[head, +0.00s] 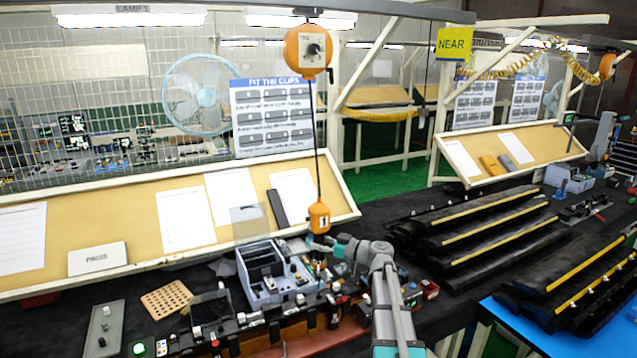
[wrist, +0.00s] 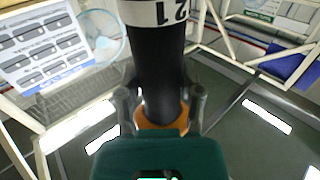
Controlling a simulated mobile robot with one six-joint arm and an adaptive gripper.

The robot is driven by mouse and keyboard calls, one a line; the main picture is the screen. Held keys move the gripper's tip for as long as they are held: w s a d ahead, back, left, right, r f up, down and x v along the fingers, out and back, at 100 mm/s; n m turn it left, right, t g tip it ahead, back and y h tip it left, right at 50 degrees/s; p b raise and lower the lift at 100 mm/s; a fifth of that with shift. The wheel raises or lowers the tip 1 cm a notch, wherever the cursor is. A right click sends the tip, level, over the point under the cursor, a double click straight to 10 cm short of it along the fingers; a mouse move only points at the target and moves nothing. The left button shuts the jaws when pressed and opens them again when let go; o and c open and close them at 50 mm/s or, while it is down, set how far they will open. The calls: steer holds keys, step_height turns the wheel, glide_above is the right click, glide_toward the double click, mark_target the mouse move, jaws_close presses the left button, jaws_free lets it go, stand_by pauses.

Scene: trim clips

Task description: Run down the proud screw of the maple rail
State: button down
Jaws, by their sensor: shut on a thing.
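My gripper (head: 322,243) is over the crowded workbench, just below an orange tool top marked 1 (head: 319,217) that hangs on a cord. In the wrist view, the fingers of my gripper (wrist: 161,103) are shut around a black cylindrical driver (wrist: 158,68) with a white band numbered 21 and an orange part below. The driver's tip is not clear in either view. A reddish-brown rail (head: 312,341) lies at the bench front, below my arm. I cannot tell which rail is the maple one, and no proud screw can be made out.
A grey bin (head: 259,262) stands beside my gripper, with several small parts around it. A perforated tan block (head: 166,299) and a grey plate (head: 103,327) lie to the left. Stacked black trim pieces (head: 480,228) fill the right. An orange balancer (head: 307,50) hangs above.

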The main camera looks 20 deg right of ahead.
steer(key=shift+f+b, duration=0.6)
steer(key=shift+f, duration=0.3)
steer(key=shift+f+b, duration=0.45)
steer(key=shift+b, duration=0.05)
stand_by(1.9)
steer(key=shift+r, duration=0.15)
